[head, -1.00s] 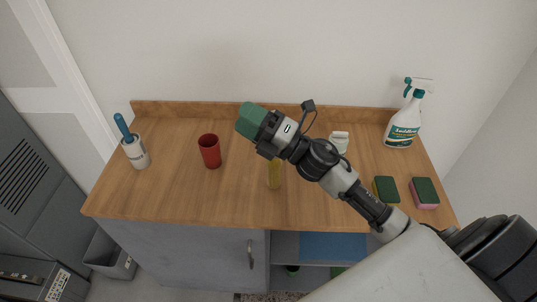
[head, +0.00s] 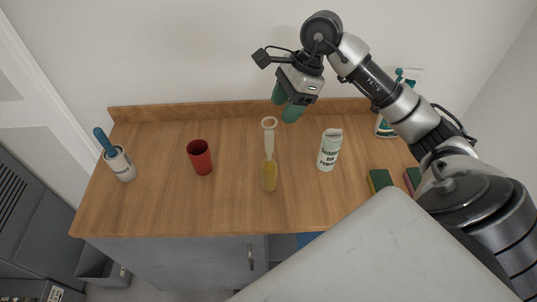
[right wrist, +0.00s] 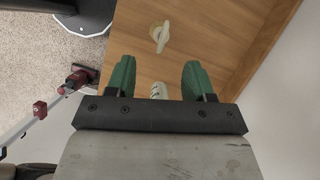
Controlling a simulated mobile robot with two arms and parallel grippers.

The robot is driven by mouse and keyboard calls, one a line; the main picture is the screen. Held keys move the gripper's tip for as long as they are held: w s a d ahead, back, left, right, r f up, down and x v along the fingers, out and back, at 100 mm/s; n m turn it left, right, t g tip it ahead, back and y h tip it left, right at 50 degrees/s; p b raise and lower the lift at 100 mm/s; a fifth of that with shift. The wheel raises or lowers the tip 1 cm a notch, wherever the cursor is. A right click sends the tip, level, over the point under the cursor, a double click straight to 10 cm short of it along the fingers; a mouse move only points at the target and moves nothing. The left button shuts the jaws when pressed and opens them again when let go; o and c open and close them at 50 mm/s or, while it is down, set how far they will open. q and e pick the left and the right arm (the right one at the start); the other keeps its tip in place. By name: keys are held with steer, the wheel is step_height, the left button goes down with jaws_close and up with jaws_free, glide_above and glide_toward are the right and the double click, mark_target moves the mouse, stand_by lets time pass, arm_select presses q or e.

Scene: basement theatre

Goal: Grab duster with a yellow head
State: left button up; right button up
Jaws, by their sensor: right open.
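The duster (head: 269,158) has a yellow head low down and a pale handle ending in a ring at the top. It is on the wooden counter near the middle. I cannot tell for sure whether it stands or lies. A pale shape that looks like its handle shows in the right wrist view (right wrist: 161,37), beyond the fingers. My right gripper (head: 286,103), with green fingers, is open and empty above the back of the counter, apart from the duster. It also shows in the right wrist view (right wrist: 157,78). My left gripper is out of view.
A red cup (head: 200,158) stands left of the duster, and a white container (head: 329,150) stands to its right. A blue-handled brush in a holder (head: 119,164) is far left. Sponges (head: 380,180) and a spray bottle (head: 384,128) are at right. A raised backsplash (head: 190,110) borders the wall.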

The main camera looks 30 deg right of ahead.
mark_target(276, 121)
steer(key=p+x, duration=0.3)
steer(key=x, duration=0.2)
steer(key=shift+w+a+f, duration=0.15)
steer(key=shift+a+f, duration=0.15)
steer(key=shift+a, duration=0.05)
steer(key=shift+a+f, duration=0.15)
steer(key=shift+f, duration=0.4)
jaws_close()
